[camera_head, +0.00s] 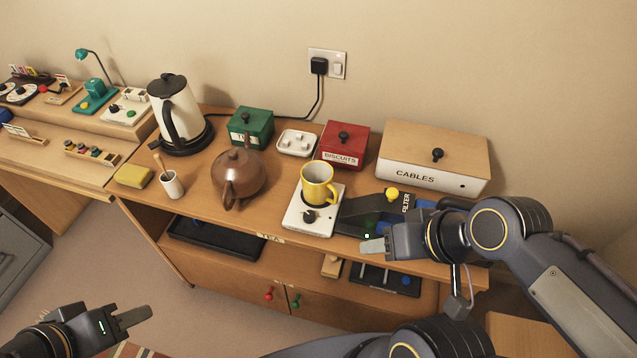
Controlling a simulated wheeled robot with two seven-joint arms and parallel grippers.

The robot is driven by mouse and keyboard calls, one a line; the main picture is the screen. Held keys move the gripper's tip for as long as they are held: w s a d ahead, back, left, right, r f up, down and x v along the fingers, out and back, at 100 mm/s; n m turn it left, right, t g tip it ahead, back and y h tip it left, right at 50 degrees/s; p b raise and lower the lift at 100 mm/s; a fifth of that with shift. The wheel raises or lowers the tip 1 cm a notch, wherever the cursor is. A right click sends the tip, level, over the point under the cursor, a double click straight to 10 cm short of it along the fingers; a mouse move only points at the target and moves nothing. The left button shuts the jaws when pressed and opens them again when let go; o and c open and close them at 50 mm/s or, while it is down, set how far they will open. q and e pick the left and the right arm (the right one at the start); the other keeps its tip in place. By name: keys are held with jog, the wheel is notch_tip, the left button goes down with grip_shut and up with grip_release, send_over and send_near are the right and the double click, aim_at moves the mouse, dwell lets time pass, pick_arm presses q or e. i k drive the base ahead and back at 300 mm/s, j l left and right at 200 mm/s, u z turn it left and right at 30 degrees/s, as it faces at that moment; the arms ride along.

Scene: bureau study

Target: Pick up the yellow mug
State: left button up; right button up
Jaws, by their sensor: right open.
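The yellow mug (317,188) stands upright on a white device with a dark knob (296,218), on the wooden sideboard top. The mug's handle points toward the front right. My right gripper (372,246) is open and empty at the sideboard's front edge. It is to the right of and nearer than the mug, apart from it. My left gripper (140,316) is low at the bottom left, over the floor and far from the mug. Its jaw gap cannot be made out.
A brown teapot (238,174) stands left of the mug; a red biscuits box (345,145) and a white dish (296,142) stand behind. A dark device with a yellow knob (370,213) is close on the right, before the cables box (433,157). A kettle (177,112) stands farther left.

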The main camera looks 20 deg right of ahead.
aim_at(317, 177)
jog(key=i+j+z, duration=0.45)
jog(key=j, duration=0.3)
jog(key=i+j+z, duration=0.25)
jog(key=j, duration=0.15)
jog(key=k, duration=0.05)
